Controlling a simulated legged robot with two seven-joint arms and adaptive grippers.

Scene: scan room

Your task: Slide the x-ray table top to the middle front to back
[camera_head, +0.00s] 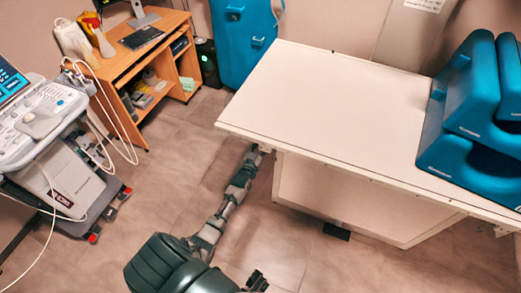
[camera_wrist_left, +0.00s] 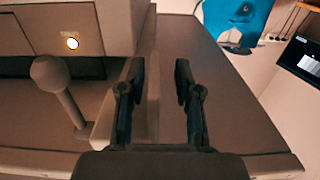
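The x-ray table top (camera_head: 330,100) is a long cream slab on a pale base (camera_head: 345,195) in the head view. Blue cushions cover part of its right side. My left arm reaches up from below, and my left gripper (camera_head: 256,150) is at the slab's front edge near the left corner, partly hidden. In the left wrist view the left gripper (camera_wrist_left: 158,78) has its fingers apart, with a pale upright strip (camera_wrist_left: 153,60) behind the gap; contact cannot be made out. A knobbed lever (camera_wrist_left: 62,90) stands to their left. A dark part, apparently my right gripper (camera_head: 257,281), shows at the bottom edge.
Blue cushions (camera_head: 470,110) lie on the table's right part. A black floor pedal (camera_head: 336,231) is by the base. The floor between is open.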

